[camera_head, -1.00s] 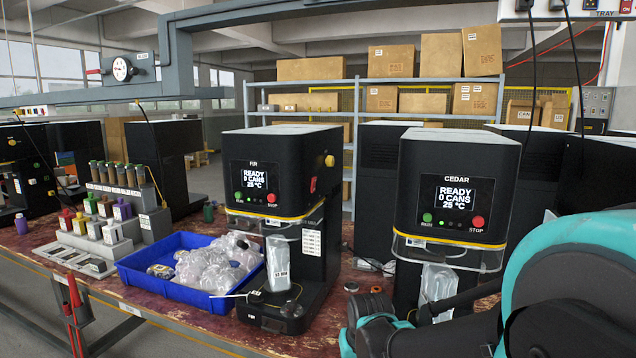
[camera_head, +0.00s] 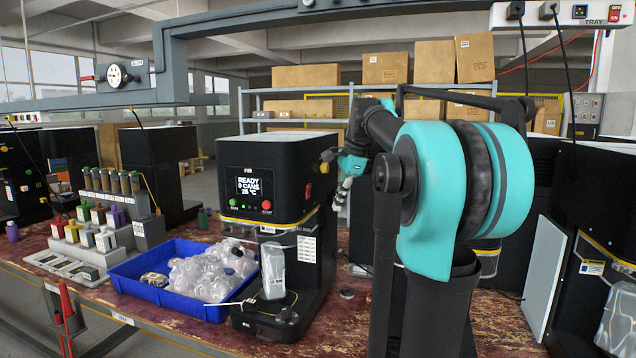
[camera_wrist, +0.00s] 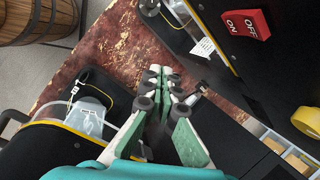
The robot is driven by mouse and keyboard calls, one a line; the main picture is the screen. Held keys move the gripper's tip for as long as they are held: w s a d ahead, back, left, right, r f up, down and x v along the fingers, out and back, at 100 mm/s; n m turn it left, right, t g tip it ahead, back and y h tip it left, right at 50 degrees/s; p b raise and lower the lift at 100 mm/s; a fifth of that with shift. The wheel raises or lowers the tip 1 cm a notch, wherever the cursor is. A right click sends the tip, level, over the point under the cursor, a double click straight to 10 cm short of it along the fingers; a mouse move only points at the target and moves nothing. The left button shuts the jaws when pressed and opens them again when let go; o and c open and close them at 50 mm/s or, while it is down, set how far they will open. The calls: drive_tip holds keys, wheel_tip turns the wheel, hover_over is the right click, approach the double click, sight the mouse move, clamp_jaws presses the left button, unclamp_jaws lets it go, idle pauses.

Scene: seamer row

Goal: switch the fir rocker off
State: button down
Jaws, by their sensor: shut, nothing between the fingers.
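The black FIR machine (camera_head: 277,180) stands on the bench with its screen lit, reading READY, 0 CANS, 25 °C. Its red rocker (camera_head: 308,191) is on its right side, seen edge-on below a yellow knob (camera_head: 324,168). In the wrist view the rocker (camera_wrist: 246,22) shows large at the upper right, marked ON and OFF; I cannot tell which half is pressed in. My gripper (camera_head: 341,198) is shut and empty, just right of that side in the head view. In the wrist view my gripper's fingertips (camera_wrist: 163,78) are apart from the rocker, below and left of it.
A blue tray (camera_head: 195,306) of clear bags stands left of the FIR machine. My raised arm hides most of the machine to the right. Shelves of boxes (camera_head: 435,62) stand behind. An overhead TRAY switch (camera_head: 615,13) hangs at upper right.

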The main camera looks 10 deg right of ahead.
sight(309, 191)
wheel_tip(309, 191, up, 14)
drive_tip(key=d+m+y, duration=0.1)
drive_tip(key=m, duration=0.5)
drive_tip(key=shift+w+d+m, duration=0.2)
drive_tip(key=shift+w+m, duration=0.2)
drive_tip(key=w+a+f, duration=0.3)
drive_tip(key=a+f, duration=0.3)
drive_tip(key=f, duration=0.2)
drive_tip(key=shift+w+a+f, duration=0.25)
drive_tip(key=shift+w+f, duration=0.15)
